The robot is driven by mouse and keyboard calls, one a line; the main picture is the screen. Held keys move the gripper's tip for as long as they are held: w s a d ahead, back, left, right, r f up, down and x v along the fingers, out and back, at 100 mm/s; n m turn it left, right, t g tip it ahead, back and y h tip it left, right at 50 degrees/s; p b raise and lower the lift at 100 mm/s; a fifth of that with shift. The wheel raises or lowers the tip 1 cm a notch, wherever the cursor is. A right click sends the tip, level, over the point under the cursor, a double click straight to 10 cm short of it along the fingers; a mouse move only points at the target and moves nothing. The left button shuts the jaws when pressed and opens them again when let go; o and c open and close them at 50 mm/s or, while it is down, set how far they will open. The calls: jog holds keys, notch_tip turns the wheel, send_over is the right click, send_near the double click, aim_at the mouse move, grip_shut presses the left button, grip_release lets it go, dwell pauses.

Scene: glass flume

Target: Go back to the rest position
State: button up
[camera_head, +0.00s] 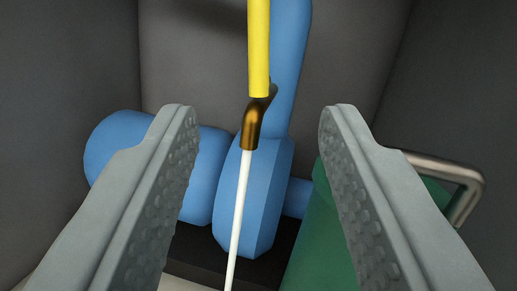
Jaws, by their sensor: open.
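My gripper (260,112) shows its two grey, studded fingers wide apart at the left and right of the view. It is open. Between the fingers, in the picture, a yellow rod (259,45) runs down from the top edge to a bronze, bent end piece (256,122). A thin white rod or stream (240,205) runs from that piece to the bottom edge. Neither finger appears to touch these parts.
Blue pipework (250,195) with an upright pipe (290,60) stands behind the fingers. A green body (320,235) with a metal handle (465,185) is at the lower right, partly hidden by the right finger. Dark grey walls (60,80) enclose the space.

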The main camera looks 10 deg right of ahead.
jog(key=s+a+r, duration=0.1)
jog(key=s+r, duration=0.3)
jog(key=r, duration=1.1)
jog(key=s+a+r+g+y, duration=0.1)
jog(key=s+r, duration=0.3)
jog(key=r, duration=1.1)
jog(key=s+a+r, duration=0.1)
jog(key=s+r, duration=0.3)
jog(key=r, duration=1.1)
jog(key=s+r, duration=1.3)
jog(key=s, duration=0.9)
jog(key=s+a+r+g, duration=0.1)
jog(key=s+r, duration=0.2)
jog(key=s, duration=0.7)
jog(key=s+r+g, duration=0.1)
jog(key=s+r, duration=0.2)
jog(key=s, duration=0.8)
jog(key=shift+s+a+m+y, duration=0.3)
jog(key=shift+m+y, duration=0.1)
